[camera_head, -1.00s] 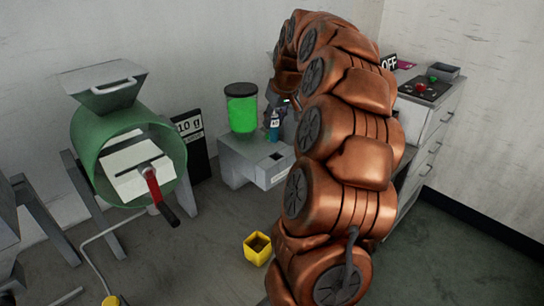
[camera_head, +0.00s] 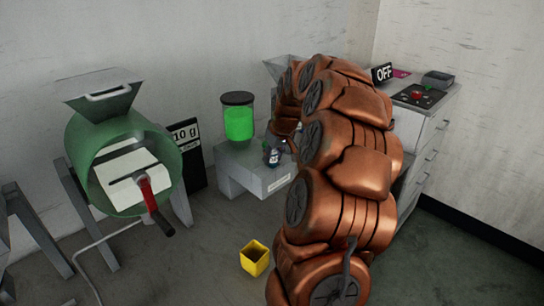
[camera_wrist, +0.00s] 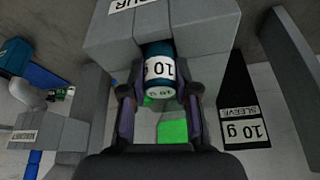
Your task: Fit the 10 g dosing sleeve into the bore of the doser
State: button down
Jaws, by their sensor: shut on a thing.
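My gripper (camera_wrist: 160,94) is shut on the 10 g dosing sleeve (camera_wrist: 158,60), a dark blue cylinder labelled "10 g", seen between the fingers in the wrist view. In the head view the gripper (camera_head: 275,150) is low over the top of the doser (camera_head: 237,168), a grey block with a jar of green material (camera_head: 238,122) on its left part. The doser also shows in the wrist view (camera_wrist: 108,35). The bore is hidden behind the gripper and sleeve, so I cannot tell whether the sleeve has entered it.
A "10 g" sign (camera_head: 186,138) leans by the wall left of the doser. A green drum with a red-handled lever (camera_head: 148,188) stands at the left. A yellow open box (camera_head: 254,258) is on the floor. A grey cabinet (camera_head: 432,125) with an OFF sign stands at the right.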

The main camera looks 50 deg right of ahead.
jog(key=shift+f, duration=0.15)
jog(key=c, duration=0.9)
grip_release()
jog(key=shift+o, duration=0.2)
jog(key=shift+s+r, duration=0.1)
jog(key=shift+r, duration=0.4)
jog(key=b+v, duration=0.2)
jog(key=v, duration=0.9)
jog(key=shift+s+b, duration=0.2)
jog(key=shift+b, duration=0.15)
jog(key=shift+a+r, duration=0.1)
jog(key=shift+r, duration=0.05)
